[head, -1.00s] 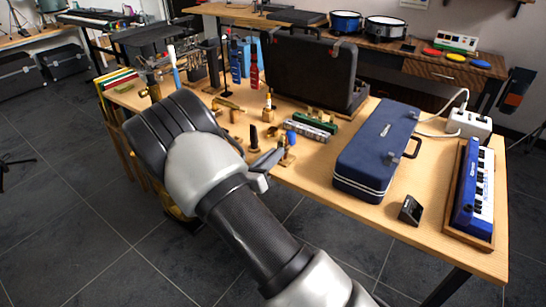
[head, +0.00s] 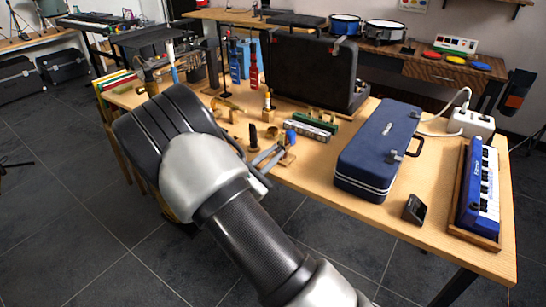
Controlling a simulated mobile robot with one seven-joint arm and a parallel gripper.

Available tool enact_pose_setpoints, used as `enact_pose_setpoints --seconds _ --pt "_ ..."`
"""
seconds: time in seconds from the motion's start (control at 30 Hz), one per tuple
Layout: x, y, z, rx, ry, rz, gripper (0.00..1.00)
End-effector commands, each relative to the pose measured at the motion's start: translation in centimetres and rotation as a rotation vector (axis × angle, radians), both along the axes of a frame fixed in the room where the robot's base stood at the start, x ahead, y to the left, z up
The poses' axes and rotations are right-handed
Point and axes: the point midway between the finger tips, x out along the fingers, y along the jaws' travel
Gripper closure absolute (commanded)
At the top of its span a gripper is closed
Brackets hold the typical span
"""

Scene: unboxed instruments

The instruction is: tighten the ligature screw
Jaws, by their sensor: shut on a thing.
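A small wooden stand (head: 287,160) near the table's front edge carries a brass-coloured piece with a blue part (head: 291,135) beside it. My gripper (head: 280,149) reaches in from the left, low at this stand, with its grey fingers at the brass piece. The jaws are shut on a small part there, which fits the ligature screw. The screw itself is too small and too covered by the fingers to make out. My wrist and forearm fill the lower middle of the head view.
Harmonicas (head: 312,127) and small brass parts lie just behind the stand. A dark open case (head: 312,75) stands at the back. A blue case (head: 376,150) is to the right, with a small black device (head: 414,209) and blue keyboard (head: 477,190) beyond.

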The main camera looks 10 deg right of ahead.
Motion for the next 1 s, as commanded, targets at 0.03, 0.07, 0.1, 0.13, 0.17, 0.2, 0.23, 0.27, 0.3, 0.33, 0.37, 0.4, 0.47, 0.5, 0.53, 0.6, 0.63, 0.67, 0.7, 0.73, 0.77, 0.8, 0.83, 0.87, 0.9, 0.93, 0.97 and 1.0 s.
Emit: enact_pose_setpoints --seconds 0.03,0.07,0.1,0.13,0.17,0.2,0.23,0.27,0.3,0.33,0.37,0.4,0.47,0.5,0.53,0.6,0.63,0.67,0.7,0.73,0.77,0.8,0.83,0.87,0.9,0.93,0.97,1.0 --pt "-0.02 0.05 -0.10 0.014 -0.011 0.001 1.00" --pt "-0.02 0.05 -0.10 0.022 -0.020 0.001 1.00" --pt "-0.02 0.05 -0.09 0.032 -0.029 0.001 1.00" --pt "-0.03 0.04 -0.08 0.038 -0.035 0.001 1.00" --pt "-0.02 0.05 -0.08 0.044 -0.042 0.001 1.00" --pt "-0.02 0.05 -0.08 0.050 -0.047 0.001 1.00" --pt "-0.03 0.05 -0.07 0.054 -0.051 0.001 1.00" --pt "-0.03 0.05 -0.07 0.057 -0.055 0.001 1.00" --pt "-0.03 0.05 -0.07 0.061 -0.059 0.001 1.00" --pt "-0.03 0.04 -0.06 0.064 -0.061 0.001 1.00" --pt "-0.03 0.04 -0.06 0.065 -0.062 0.001 1.00" --pt "-0.03 0.04 -0.06 0.066 -0.064 0.001 1.00" --pt "-0.03 0.04 -0.06 0.068 -0.065 0.001 1.00" --pt "-0.02 0.05 -0.06 0.068 -0.065 0.001 1.00" --pt "-0.02 0.05 -0.06 0.068 -0.065 0.001 1.00" --pt "-0.03 0.06 -0.06 0.068 -0.065 0.001 1.00" --pt "-0.03 0.06 -0.06 0.067 -0.065 0.002 1.00" --pt "-0.03 0.06 -0.06 0.067 -0.065 0.002 1.00" --pt "-0.03 0.06 -0.06 0.067 -0.065 0.002 1.00" --pt "-0.03 0.06 -0.07 0.067 -0.065 0.002 1.00" --pt "-0.03 0.06 -0.07 0.067 -0.065 0.002 0.85" --pt "-0.03 0.06 -0.07 0.067 -0.065 0.002 0.79" --pt "-0.02 0.05 -0.06 0.067 -0.065 0.002 0.74" --pt "-0.02 0.05 -0.06 0.067 -0.065 0.002 0.69" --pt "-0.03 0.05 -0.05 0.067 -0.065 0.002 0.68" --pt "-0.02 0.04 -0.05 0.066 -0.065 0.001 0.68" --pt "-0.02 0.04 -0.05 0.066 -0.065 0.001 0.68" --pt "-0.02 0.04 -0.04 0.066 -0.065 0.001 0.68"
